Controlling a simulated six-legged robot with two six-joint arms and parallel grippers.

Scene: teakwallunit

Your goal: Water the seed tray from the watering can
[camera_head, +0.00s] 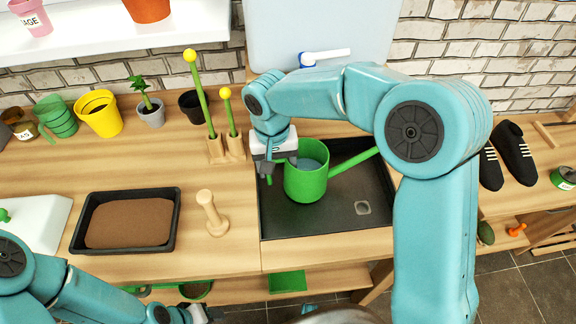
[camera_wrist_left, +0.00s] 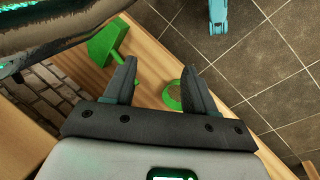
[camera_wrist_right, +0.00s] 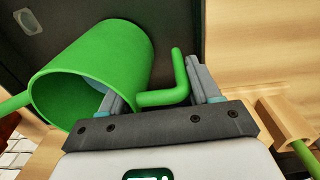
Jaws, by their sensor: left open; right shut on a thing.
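The green watering can (camera_head: 305,184) is upright at the dark sink basin, its spout pointing right in the head view. Water shows inside its open top. My right gripper (camera_head: 273,165) is shut on its handle, on the can's left side; the right wrist view shows the handle (camera_wrist_right: 168,97) between the fingers and the can body (camera_wrist_right: 105,65) beside them. The seed tray (camera_head: 128,222), black with brown soil, lies on the bench at the left. My left gripper (camera_wrist_left: 160,88) is open and empty, low at the bench's front; its fingers are hardly visible in the head view.
The sink basin (camera_head: 335,218) is right of a wooden dibber (camera_head: 212,213), which stands between it and the seed tray. Black shoes (camera_head: 513,153) are at the right.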

